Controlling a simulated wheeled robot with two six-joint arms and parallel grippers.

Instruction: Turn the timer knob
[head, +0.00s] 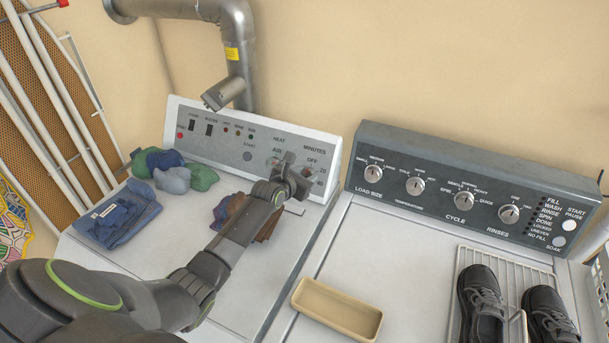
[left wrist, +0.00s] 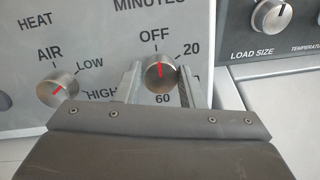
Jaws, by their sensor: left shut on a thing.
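The timer knob (left wrist: 160,73) is a round metal knob with a red pointer line, under the word MINUTES on the white dryer's panel (head: 215,139). Its red line points up toward OFF. My left gripper (left wrist: 160,84) is shut on the knob, with one finger at each side of it. In the head view my left gripper (head: 293,179) reaches the panel's right part and hides most of the knob. The heat knob (left wrist: 62,89) sits to the left of the gripper, its red line pointing up and right toward LOW. My right gripper is not in view.
Folded jeans (head: 118,216), rolled cloths (head: 174,176) and a brown cloth (head: 264,223) lie on the dryer top. The washer with its dark panel (head: 470,187) stands to the right. A tan tray (head: 337,308) and a wire rack (head: 507,262) with black shoes are on it.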

